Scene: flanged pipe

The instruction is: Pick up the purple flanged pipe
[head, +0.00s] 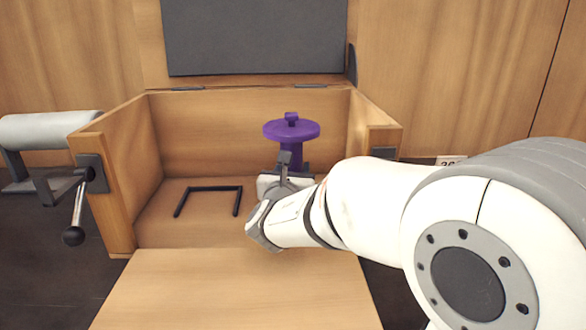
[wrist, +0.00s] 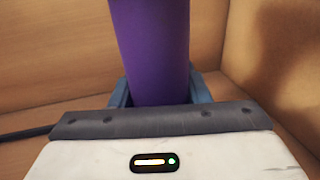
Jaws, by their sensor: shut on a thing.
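The purple flanged pipe (head: 291,131) stands upright inside the wooden box, with a wide round flange and a small block on top. Its lower part is hidden behind my gripper in the head view. My gripper (head: 288,172) reaches in from the right and is shut on the pipe's shaft below the flange. In the wrist view the purple shaft (wrist: 152,50) rises between the two blue-grey fingers of my gripper (wrist: 158,92). Whether the pipe's foot touches the box floor is hidden.
The wooden box (head: 120,170) has its front flap (head: 230,290) down and its lid (head: 255,38) up. A black U-shaped handle (head: 210,188) is on the box floor, left of the pipe. A crank lever (head: 74,215) sticks out at the left. The box's side walls stand close around.

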